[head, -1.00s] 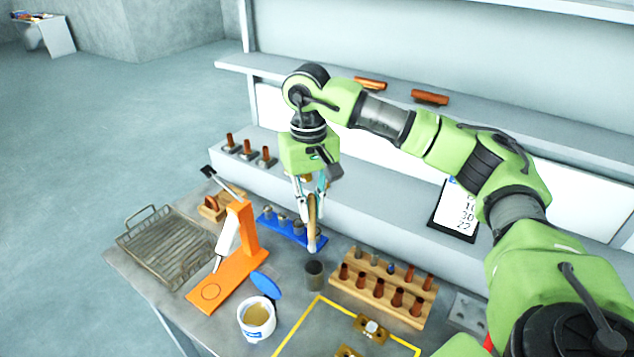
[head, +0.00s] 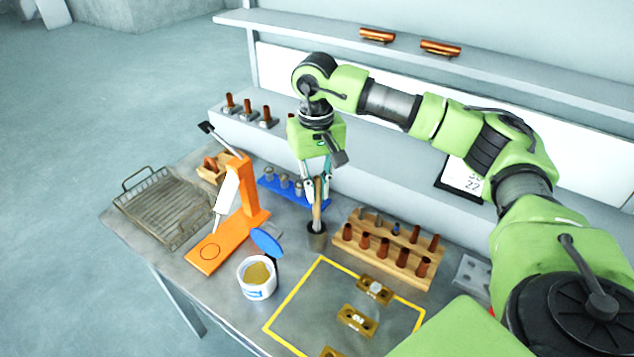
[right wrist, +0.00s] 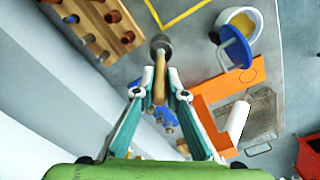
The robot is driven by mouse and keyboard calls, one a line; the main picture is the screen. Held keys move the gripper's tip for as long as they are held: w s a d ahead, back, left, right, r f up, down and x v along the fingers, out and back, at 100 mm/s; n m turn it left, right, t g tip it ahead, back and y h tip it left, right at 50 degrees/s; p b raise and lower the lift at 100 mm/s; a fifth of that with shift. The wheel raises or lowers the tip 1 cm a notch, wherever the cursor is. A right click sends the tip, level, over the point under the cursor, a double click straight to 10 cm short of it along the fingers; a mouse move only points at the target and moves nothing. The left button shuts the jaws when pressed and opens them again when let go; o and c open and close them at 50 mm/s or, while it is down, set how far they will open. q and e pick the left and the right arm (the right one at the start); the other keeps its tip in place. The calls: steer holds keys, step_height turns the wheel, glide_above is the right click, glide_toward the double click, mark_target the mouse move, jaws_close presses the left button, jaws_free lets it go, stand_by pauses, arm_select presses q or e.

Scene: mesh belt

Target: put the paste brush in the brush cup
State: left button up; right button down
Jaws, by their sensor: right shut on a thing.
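The paste brush (head: 317,212) has a tan wooden handle and stands nearly upright in my right gripper (head: 317,190), which is shut on it. The brush cup (head: 317,241) is a small dark grey cup on the bench. The brush's lower end is at the cup's mouth and looks inside the rim; how deep I cannot tell. The right wrist view shows the brush (right wrist: 160,75) between the fingers (right wrist: 160,95), its far end overlapping the cup (right wrist: 160,42). My left gripper is not in view.
A wooden rack (head: 385,255) of copper-coloured pieces stands close right of the cup. A blue rack (head: 268,184) is behind left. An orange stand (head: 240,218), a white paste tub (head: 257,290) and a yellow-outlined area (head: 290,312) lie left and in front.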

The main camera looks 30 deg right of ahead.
mark_target(317, 219)
steer(key=shift+f+b, duration=1.3)
steer(key=shift+f, duration=1.45)
steer(key=c, duration=2)
jaws_free()
steer(key=shift+o, duration=0.2)
steer(key=shift+a, duration=0.1)
